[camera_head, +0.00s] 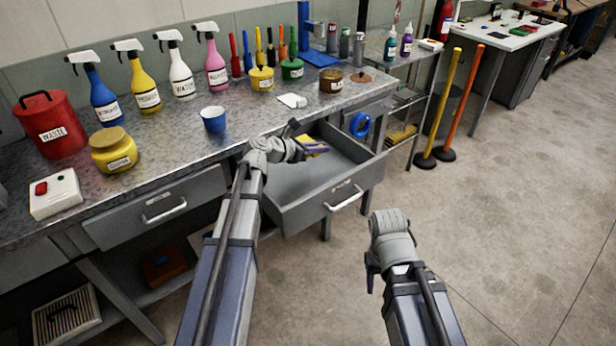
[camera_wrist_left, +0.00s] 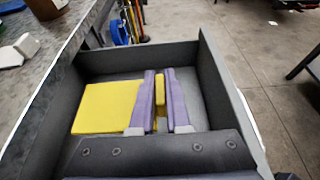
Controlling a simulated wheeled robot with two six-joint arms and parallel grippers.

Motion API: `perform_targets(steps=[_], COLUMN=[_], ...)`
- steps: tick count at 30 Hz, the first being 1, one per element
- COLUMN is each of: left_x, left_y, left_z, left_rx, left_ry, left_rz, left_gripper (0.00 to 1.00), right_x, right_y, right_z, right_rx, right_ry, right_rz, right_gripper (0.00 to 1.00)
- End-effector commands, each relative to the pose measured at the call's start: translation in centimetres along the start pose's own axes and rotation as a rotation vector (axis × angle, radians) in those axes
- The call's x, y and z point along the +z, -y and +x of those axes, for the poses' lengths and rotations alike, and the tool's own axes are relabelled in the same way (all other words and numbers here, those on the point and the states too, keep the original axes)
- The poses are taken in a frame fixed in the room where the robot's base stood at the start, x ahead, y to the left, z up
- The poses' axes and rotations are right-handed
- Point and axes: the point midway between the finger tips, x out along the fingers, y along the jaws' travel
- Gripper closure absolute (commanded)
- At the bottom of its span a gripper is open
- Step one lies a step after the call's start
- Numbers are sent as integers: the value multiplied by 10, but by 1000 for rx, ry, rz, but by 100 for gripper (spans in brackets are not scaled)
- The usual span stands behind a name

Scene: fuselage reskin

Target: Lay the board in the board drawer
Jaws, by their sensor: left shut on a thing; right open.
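The board drawer (camera_head: 289,219) is pulled out from the metal workbench. My left gripper (camera_head: 316,149) is over its open interior, shut on a flat yellow board (camera_head: 305,140). In the left wrist view the board (camera_wrist_left: 100,110) extends to the left of the purple fingers (camera_wrist_left: 162,100), with a narrow yellow strip between them. The board is within the drawer walls in that view; I cannot tell whether it touches the drawer floor. My right gripper (camera_head: 371,272) is open and apart from the drawer, at its front right, with its fingers mostly hidden.
The bench top holds a blue cup (camera_head: 214,120), a white scraper-like item (camera_head: 292,100), a yellow jar (camera_head: 114,151), a red waste can (camera_head: 50,125) and several spray bottles. A second drawer (camera_head: 160,205) is shut at left.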

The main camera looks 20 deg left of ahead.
Motion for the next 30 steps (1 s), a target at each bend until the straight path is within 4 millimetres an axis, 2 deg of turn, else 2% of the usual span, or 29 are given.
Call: perform_targets(steps=[12,20,30], left_x=[-55,-58,-92], left_y=[0,0,0], left_z=[22,23,38], left_rx=[0,0,-1], left_ry=[0,0,0], left_rz=[0,0,0], left_gripper=[100,100,100], right_x=[-4,-4,-6], right_y=[6,6,9], right_z=[59,62,99], right_rx=[0,0,0], right_ry=[0,0,0], right_rz=[0,0,0], right_gripper=[50,50,50])
